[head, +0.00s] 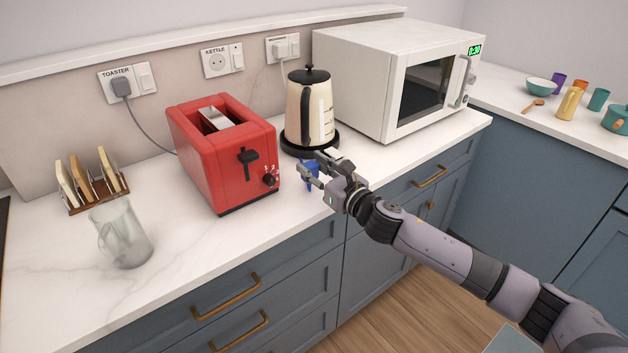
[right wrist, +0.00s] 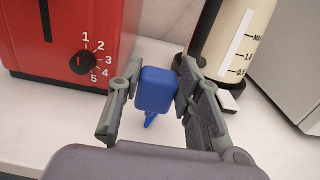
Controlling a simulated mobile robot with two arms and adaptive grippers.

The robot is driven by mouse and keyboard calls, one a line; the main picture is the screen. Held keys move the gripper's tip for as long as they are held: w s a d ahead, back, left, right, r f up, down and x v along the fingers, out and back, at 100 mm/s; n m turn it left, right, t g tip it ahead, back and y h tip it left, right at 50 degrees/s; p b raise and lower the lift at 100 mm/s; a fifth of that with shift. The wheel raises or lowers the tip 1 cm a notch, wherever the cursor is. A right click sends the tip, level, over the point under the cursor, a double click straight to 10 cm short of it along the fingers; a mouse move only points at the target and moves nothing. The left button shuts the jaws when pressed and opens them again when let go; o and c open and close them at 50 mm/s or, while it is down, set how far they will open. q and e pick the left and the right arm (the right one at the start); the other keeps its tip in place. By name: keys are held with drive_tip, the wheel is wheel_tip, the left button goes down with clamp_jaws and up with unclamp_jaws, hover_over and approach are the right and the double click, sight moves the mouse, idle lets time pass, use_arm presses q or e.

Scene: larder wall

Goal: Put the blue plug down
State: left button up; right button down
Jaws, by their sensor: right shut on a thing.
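The blue plug (head: 311,173) is in front of the cream kettle (head: 312,112) and to the right of the red toaster (head: 225,150). My right gripper (head: 318,168) is shut on it. In the right wrist view the blue plug (right wrist: 156,90) sits between the two fingers, with a blue part below it pointing down toward the white counter (head: 180,240). I cannot tell whether the plug touches the counter. The kettle stands on its black base. My left gripper is not in view.
A white microwave (head: 380,80) stands right of the kettle. A toast rack (head: 95,190) and a glass jug (head: 124,235) are at the left. Wall sockets labelled toaster, kettle and microwave are behind; the kettle socket (head: 217,62) is empty. The counter's front strip is clear.

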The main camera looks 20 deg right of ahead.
drive_tip(key=shift+f, duration=1.5)
drive_tip(key=shift+f+b, duration=0.1)
drive_tip(key=shift+b, duration=0.25)
drive_tip(key=shift+f+b, duration=0.35)
drive_tip(key=shift+f, duration=0.2)
drive_tip(key=c, duration=1.2)
unclamp_jaws()
drive_tip(key=shift+r, duration=0.1)
drive_tip(key=shift+o, duration=0.2)
